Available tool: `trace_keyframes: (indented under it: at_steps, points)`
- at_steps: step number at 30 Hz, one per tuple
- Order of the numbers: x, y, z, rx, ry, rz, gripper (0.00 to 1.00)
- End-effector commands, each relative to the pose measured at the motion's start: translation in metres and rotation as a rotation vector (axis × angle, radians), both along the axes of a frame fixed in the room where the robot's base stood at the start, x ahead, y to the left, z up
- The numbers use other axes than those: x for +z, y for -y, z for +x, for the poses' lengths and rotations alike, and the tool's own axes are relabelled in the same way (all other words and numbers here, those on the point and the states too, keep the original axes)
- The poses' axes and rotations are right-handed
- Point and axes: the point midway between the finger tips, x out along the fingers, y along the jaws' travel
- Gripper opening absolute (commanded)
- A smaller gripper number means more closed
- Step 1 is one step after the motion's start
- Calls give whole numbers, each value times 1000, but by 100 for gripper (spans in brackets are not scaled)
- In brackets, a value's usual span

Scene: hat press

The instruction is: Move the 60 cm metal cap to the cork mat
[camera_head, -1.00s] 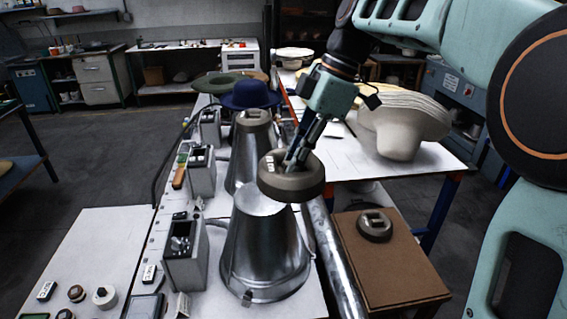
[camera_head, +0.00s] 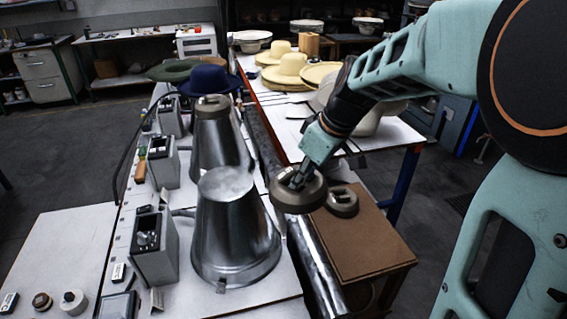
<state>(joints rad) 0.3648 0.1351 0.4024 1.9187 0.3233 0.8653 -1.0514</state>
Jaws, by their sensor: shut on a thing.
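My gripper (camera_head: 298,178) is shut on a round grey-brown metal cap (camera_head: 290,203). It holds the cap in the air to the right of the near metal cone (camera_head: 228,225), whose flat top is bare. The cork mat (camera_head: 362,248) is the brown top of a low stand at the right. The held cap appears over the stand's left side in the picture; its height above the mat is hard to judge. A similar cap (camera_head: 343,203) sits on the mat's far part, close beside the held one in the picture.
A second metal cone (camera_head: 212,145) behind carries a cap (camera_head: 213,102). A long metal pipe (camera_head: 310,262) runs between the cones and the stand. Control boxes (camera_head: 150,240) line the bench at left. The mat's near part is clear.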

Motion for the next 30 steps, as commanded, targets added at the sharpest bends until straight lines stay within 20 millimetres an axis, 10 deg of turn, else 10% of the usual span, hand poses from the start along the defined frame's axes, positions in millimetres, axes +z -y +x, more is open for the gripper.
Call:
trace_keyframes:
  at_steps: [30]
  points:
    - [-100, 81, -2, -857, 6, 0, 0]
